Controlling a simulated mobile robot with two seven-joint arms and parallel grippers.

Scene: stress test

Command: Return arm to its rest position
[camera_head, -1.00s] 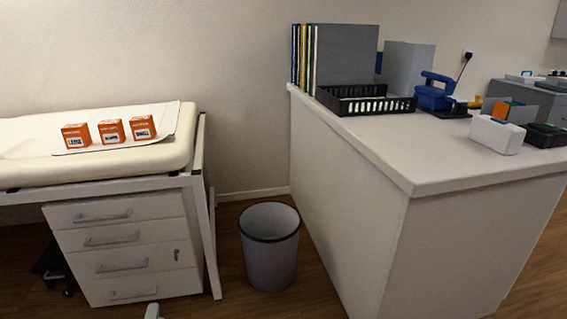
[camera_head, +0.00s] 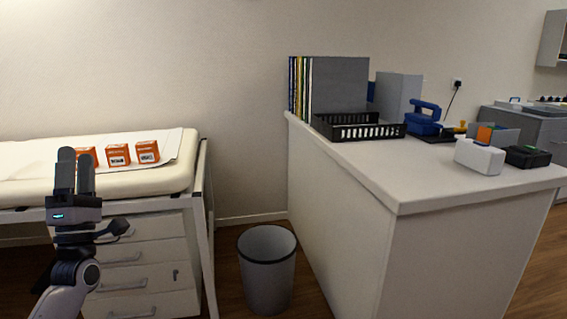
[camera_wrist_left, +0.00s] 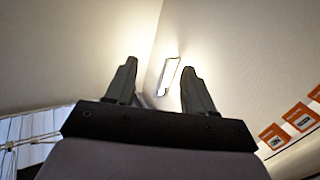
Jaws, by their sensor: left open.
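My left gripper (camera_head: 76,160) rises at the left of the head view, fingers pointing up, in front of the padded bench. It is open and empty; its two fingers stand apart in the left wrist view (camera_wrist_left: 158,85). Three orange-and-white boxes stand on the bench behind it: the left box (camera_head: 87,156) is partly hidden by the fingers, while the middle box (camera_head: 118,155) and the right box (camera_head: 148,152) show clearly. My right gripper is in neither view.
The padded bench (camera_head: 180,175) stands above a white drawer unit (camera_head: 150,250). A grey bin (camera_head: 267,275) stands on the floor beside a white counter (camera_head: 400,175). The counter holds a black tray (camera_head: 360,132), a blue device (camera_head: 423,124) and a white box (camera_head: 480,157).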

